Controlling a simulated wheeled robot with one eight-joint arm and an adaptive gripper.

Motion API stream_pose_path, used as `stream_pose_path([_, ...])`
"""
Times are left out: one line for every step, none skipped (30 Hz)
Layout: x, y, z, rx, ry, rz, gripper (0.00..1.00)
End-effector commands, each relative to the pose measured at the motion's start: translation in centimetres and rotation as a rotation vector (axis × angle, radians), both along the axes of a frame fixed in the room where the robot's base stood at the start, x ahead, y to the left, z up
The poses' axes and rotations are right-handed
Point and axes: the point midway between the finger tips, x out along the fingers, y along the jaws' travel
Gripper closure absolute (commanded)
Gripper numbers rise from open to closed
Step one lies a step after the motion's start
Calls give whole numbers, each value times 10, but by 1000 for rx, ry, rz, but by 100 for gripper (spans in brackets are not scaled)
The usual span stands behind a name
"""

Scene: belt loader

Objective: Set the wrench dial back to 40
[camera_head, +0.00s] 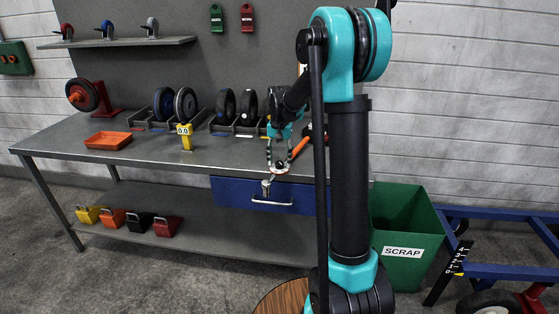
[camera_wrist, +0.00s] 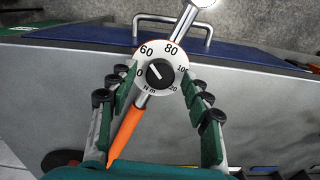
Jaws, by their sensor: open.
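The torque wrench lies on the bench at its front edge, with an orange handle (camera_wrist: 124,134) and a metal shaft whose round head (camera_wrist: 201,2) reaches over the edge. Its white dial (camera_wrist: 174,87) shows 60, 80, 100 and a partly covered number ending in 20. The black dial knob (camera_wrist: 161,75) has a white mark pointing up and left, toward the 60 side. My gripper (camera_wrist: 159,80) is open, with one green finger on each side of the dial and gaps to the knob. In the head view my gripper (camera_head: 279,155) is over the dial (camera_head: 281,168).
A blue drawer (camera_head: 235,190) with a handle is under the bench edge. Wheels in racks (camera_head: 165,105), a yellow gauge reading 0.0 (camera_head: 185,138) and an orange tray (camera_head: 108,140) stand on the bench. A green scrap bin (camera_head: 400,215) and a blue frame (camera_head: 500,270) are at right.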

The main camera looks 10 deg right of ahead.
Motion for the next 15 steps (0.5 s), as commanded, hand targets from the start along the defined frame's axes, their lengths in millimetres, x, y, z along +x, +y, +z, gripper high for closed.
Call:
stream_pose_path([0,0,0,0,0,0,52])
stream_pose_path([0,0,0,0,0,0,56])
stream_pose_path([0,0,0,0,0,0,61])
stream_pose_path([0,0,0,0,0,0,64])
stream_pose_path([0,0,0,0,0,0,68])
stream_pose_path([0,0,0,0,0,0,73])
stream_pose_path([0,0,0,0,0,0,77])
stream_pose_path([0,0,0,0,0,0,80])
stream_pose_path([0,0,0,0,0,0,85])
stream_pose_path([0,0,0,0,0,0,89])
stream_pose_path([0,0,0,0,0,0,93])
stream_pose_path([0,0,0,0,0,0,98])
stream_pose_path([0,0,0,0,0,0,100])
stream_pose_path([0,0,0,0,0,0,100])
stream_pose_path([0,0,0,0,0,1,100])
